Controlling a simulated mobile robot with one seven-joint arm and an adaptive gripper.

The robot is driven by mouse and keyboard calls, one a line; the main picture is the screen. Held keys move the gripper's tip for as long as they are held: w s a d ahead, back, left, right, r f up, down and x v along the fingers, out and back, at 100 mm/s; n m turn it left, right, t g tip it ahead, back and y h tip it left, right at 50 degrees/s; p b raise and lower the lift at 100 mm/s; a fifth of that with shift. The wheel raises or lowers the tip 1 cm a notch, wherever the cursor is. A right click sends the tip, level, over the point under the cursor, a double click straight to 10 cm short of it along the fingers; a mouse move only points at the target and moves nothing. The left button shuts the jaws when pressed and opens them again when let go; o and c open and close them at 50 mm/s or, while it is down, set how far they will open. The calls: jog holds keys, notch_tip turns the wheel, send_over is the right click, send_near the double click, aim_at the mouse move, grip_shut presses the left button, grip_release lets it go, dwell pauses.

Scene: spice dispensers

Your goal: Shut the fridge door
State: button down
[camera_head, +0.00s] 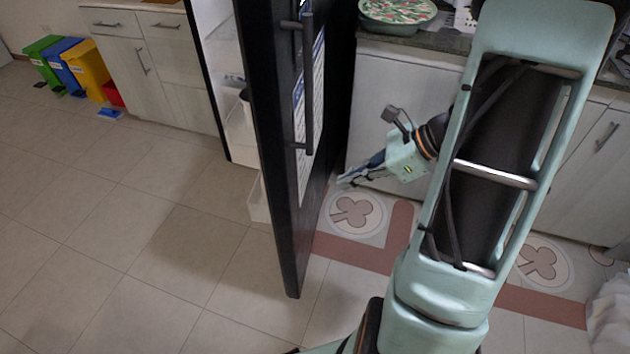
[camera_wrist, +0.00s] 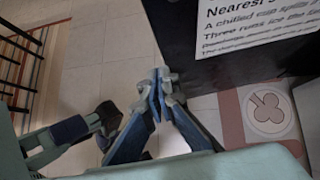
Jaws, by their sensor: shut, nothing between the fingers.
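The black fridge door (camera_head: 278,150) stands wide open in the head view, with a dark vertical handle (camera_head: 308,90) on its right face. The white fridge interior (camera_head: 228,70) with shelves shows to the left of the door. My gripper (camera_head: 345,180) is to the right of the door, low, in front of the counter cabinets, and holds nothing. In the wrist view my gripper (camera_wrist: 160,75) has its fingertips together, close to the lower edge of the black door (camera_wrist: 205,50), which bears a white printed sheet (camera_wrist: 250,20). I cannot tell whether they touch.
A patterned mat (camera_head: 355,212) lies on the floor by the right cabinets (camera_head: 400,85). A patterned bowl (camera_head: 398,12) sits on the counter. Coloured bins (camera_head: 85,62) stand at the far left. The tiled floor left of the door is clear.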

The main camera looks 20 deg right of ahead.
aim_at(289, 198)
jog(key=x, duration=0.4)
jog(key=a+r+b+x, duration=0.1)
jog(key=x, duration=0.3)
jog(key=b+x, duration=0.1)
jog(key=x, duration=0.3)
jog(key=shift+w+a+r, duration=0.25)
jog(key=shift+r, duration=0.1)
jog(key=shift+w+a, duration=0.25)
jog(key=shift+a, duration=0.1)
jog(key=shift+a, duration=0.1)
